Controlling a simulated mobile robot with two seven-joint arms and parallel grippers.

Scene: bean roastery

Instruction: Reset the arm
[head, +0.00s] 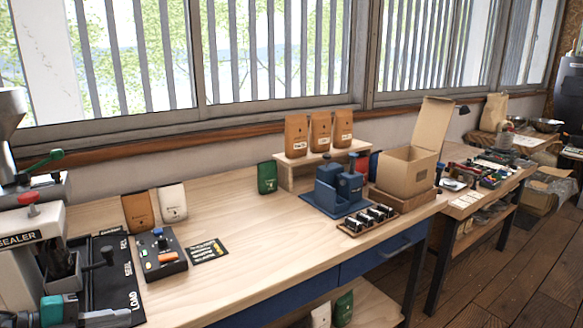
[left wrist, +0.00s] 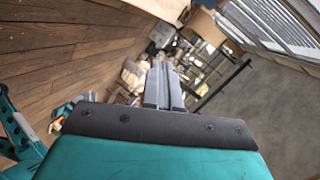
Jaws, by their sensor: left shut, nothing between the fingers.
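My left gripper (head: 120,317) shows at the bottom left corner of the head view, past a teal part of my arm, in front of the sealer bench's near edge. In the left wrist view the two grey fingers of my left gripper (left wrist: 163,88) lie together, shut, with nothing between them. The wrist view looks past them at the wooden floor and blurred furniture. My right gripper is in neither view.
The sealer (head: 25,240) with its black loading plate (head: 115,270) stands close to my left gripper. A control box (head: 160,255), coffee bags (head: 172,203), a blue fixture (head: 335,190) and an open carton (head: 405,172) stand on the bench (head: 235,225). Its middle is clear.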

